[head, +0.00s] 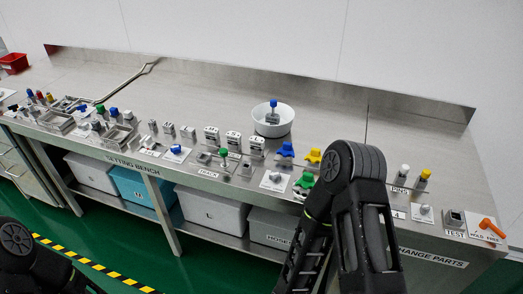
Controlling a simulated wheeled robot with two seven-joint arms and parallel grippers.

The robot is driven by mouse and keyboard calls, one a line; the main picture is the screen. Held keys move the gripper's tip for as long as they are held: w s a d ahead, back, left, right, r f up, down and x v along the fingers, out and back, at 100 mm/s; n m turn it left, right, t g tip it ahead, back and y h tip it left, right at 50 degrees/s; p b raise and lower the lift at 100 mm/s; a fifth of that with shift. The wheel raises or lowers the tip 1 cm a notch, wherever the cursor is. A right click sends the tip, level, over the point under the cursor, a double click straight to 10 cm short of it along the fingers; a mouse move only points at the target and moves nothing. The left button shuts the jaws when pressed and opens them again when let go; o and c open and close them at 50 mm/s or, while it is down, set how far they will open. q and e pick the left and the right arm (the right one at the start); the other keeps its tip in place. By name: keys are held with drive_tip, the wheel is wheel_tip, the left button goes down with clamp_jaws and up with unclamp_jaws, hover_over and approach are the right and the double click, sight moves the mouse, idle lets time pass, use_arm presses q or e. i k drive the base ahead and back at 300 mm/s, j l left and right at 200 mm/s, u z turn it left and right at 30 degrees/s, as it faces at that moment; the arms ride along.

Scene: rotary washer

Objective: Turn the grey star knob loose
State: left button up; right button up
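In the head view, a small grey knob (275,177) sits on a pale plate near the bench's front edge, left of the green star knob (305,180). Another small grey knob (425,209) is on a plate at the right. Both are too small to tell their exact shape. My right arm rises in front of the bench between these two knobs and hides part of the bench top. No fingertips of my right gripper show. Only a part of my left arm shows at the lower left; its gripper is out of frame.
Blue (285,149) and yellow (313,155) star knobs stand behind the green one. A white bowl (273,121) holds a blue-topped part. An orange handle (493,228) is at the far right. The bench top (200,95) behind is mostly clear.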

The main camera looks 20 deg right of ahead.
sight(276, 177)
drive_tip(key=i+j, duration=0.35)
drive_tip(key=j, duration=0.15)
drive_tip(key=i+j, duration=0.3)
drive_tip(key=j, duration=0.15)
drive_tip(key=z, duration=2.5)
